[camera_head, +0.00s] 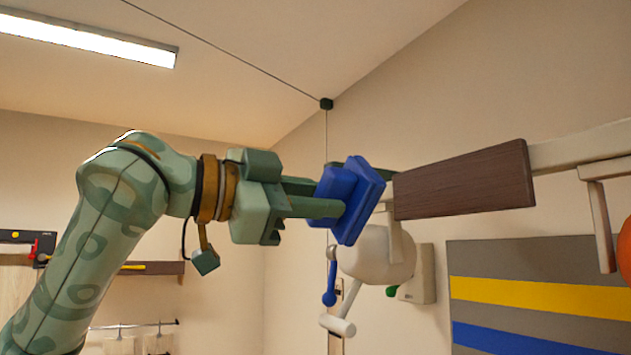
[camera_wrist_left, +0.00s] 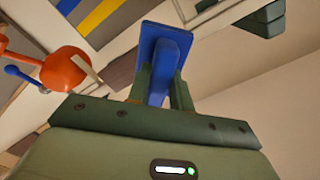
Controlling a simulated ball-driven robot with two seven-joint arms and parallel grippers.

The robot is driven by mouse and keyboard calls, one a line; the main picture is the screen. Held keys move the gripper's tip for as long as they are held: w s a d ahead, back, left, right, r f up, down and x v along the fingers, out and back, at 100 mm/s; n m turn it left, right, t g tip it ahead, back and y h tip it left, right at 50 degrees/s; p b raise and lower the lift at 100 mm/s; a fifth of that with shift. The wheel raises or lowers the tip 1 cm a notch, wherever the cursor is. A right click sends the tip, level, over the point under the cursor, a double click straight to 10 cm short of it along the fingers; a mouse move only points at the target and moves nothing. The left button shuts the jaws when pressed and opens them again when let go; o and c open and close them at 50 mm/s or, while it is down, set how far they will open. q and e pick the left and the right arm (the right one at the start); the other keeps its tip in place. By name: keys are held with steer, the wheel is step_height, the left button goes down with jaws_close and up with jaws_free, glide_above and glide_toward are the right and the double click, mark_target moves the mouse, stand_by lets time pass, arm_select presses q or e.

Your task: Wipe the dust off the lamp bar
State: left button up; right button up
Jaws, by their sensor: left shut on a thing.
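My left gripper (camera_head: 330,197) is shut on the handle of a blue wiping pad (camera_head: 358,205). In the left wrist view, the pad (camera_wrist_left: 165,48) stands out beyond the fingers. The lamp bar (camera_head: 580,148) is a pale beam at the right, with a dark brown, streaked stretch (camera_head: 465,182) along its left part. The pad's flat face is beside the bar's left end; I cannot tell whether they touch. A white round lamp (camera_head: 378,255) and an orange one (camera_head: 625,250) hang by the bar. My right gripper is not in view.
A striped panel (camera_head: 540,265) and a white wall box (camera_head: 418,275) are on the wall behind. A thin cord runs to a dark ceiling block (camera_head: 326,104). A shelf (camera_head: 150,268) is at the left. The air above the bar looks clear.

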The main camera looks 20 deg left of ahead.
mark_target(379, 196)
arm_select(q)
steer(key=shift+x, duration=2.95)
steer(key=shift+x, duration=0.95)
steer(key=shift+s+d+r, duration=0.1)
steer(key=shift+s+d, duration=1.25)
steer(key=shift+d, duration=0.15)
steer(key=shift+w+d, duration=0.1)
steer(key=shift+w+a, duration=1.3)
steer(key=shift+a, duration=0.35)
steer(key=shift+s, duration=0.1)
steer(key=shift+v, duration=2.8)
